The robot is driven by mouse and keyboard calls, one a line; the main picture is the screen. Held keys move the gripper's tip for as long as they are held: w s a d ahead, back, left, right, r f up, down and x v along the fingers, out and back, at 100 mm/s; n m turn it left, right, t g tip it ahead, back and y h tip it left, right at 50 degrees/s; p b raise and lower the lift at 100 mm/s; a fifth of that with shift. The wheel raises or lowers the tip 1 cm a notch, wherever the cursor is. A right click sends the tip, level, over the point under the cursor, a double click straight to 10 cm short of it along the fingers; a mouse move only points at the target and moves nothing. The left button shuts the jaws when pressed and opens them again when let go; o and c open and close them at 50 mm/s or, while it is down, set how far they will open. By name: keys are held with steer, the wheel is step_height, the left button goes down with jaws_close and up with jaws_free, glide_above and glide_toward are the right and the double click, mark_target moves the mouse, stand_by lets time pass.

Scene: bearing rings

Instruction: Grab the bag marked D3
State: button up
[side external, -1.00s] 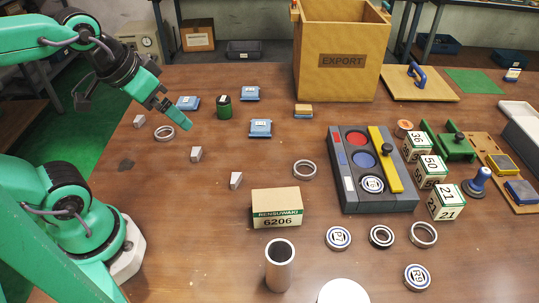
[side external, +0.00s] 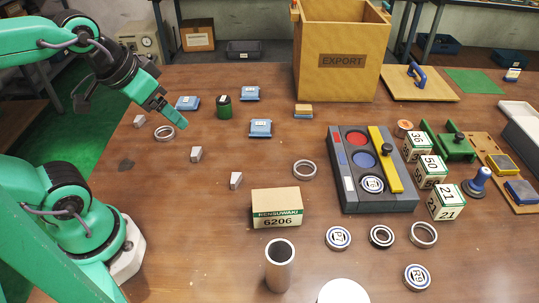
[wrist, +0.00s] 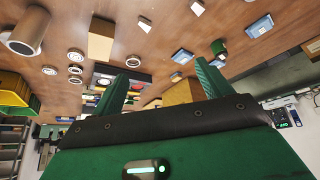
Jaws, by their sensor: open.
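Three small blue bags lie on the table in the side view: a left one (side external: 187,103), a back one (side external: 250,93) and a nearer one (side external: 260,128). Each has a pale label, too small to read, so I cannot tell which is D3. My gripper (side external: 175,115) is open and empty, in the air at the left, and appears close to the left bag in the picture. In the wrist view my open gripper (wrist: 163,68) shows both green fingers apart, nothing between them. Two blue bags show there, one at the upper right (wrist: 259,26) and one near the middle (wrist: 182,56).
A green canister (side external: 224,107) stands between the bags. A metal ring (side external: 164,133) and grey wedge blocks (side external: 196,154) lie near my gripper. A RENSUWAKI 6206 box (side external: 277,208), a steel tube (side external: 280,266) and a tall EXPORT crate (side external: 341,82) stand further right.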

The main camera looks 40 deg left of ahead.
steer(key=shift+w+r, duration=0.1)
steer(key=shift+w, duration=0.05)
steer(key=n+g, duration=0.6)
glide_above(261, 124)
step_height(261, 124, down, 16)
steer(key=shift+r, duration=0.1)
steer(key=shift+a+f, duration=0.1)
steer(key=shift+f, duration=0.25)
steer(key=shift+f, duration=3.85)
